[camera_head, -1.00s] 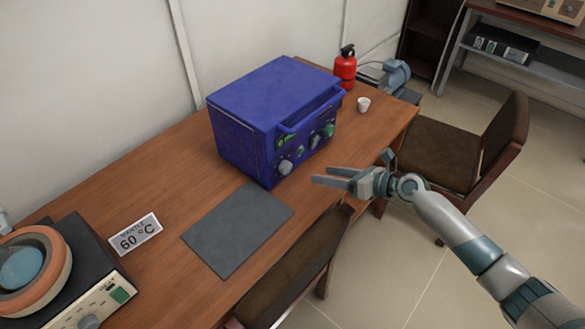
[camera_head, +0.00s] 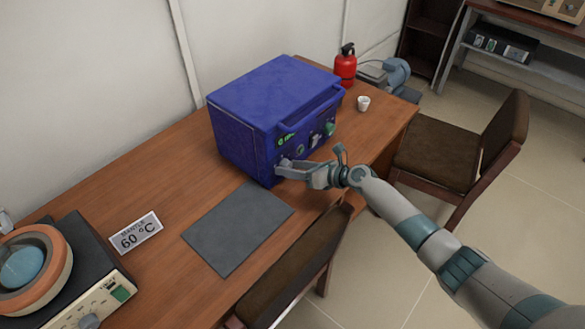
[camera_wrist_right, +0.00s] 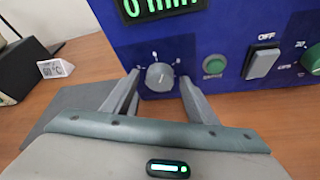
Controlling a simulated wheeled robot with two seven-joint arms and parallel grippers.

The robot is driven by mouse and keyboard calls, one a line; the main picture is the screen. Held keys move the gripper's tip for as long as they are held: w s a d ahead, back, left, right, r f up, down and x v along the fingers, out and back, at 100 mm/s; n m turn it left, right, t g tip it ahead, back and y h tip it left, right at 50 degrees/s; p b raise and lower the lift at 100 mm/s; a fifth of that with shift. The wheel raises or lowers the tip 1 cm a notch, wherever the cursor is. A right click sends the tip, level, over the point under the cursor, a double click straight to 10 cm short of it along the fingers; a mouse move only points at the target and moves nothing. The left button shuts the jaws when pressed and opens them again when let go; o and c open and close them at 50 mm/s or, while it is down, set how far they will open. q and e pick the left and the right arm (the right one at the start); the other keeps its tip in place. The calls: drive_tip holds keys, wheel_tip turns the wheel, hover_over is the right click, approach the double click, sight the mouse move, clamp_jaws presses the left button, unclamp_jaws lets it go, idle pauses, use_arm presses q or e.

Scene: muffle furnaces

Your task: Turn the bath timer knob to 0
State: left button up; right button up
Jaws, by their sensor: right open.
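The blue bath (camera_head: 262,105) stands on the wooden table, its control panel facing the front right. In the right wrist view its grey timer knob (camera_wrist_right: 160,77) sits below a green display (camera_wrist_right: 160,8) that reads what looks like "0 min", partly cut off at the top. My right gripper (camera_head: 281,167) is at the lower left of the panel in the head view. In the right wrist view its open fingers (camera_wrist_right: 158,88) lie one on each side of the knob, apart from it. In the head view the gripper hides most of the knob. My left gripper is not in view.
Right of the knob are a green button (camera_wrist_right: 215,66), a rocker switch (camera_wrist_right: 262,62) and a green knob (camera_wrist_right: 313,60). A grey mat (camera_head: 238,228) lies before the bath. A white cup (camera_head: 363,103) and red extinguisher (camera_head: 346,66) stand behind. Chairs (camera_head: 290,265) border the table.

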drive_tip(key=c, duration=1.1)
drive_tip(key=shift+r, duration=0.1)
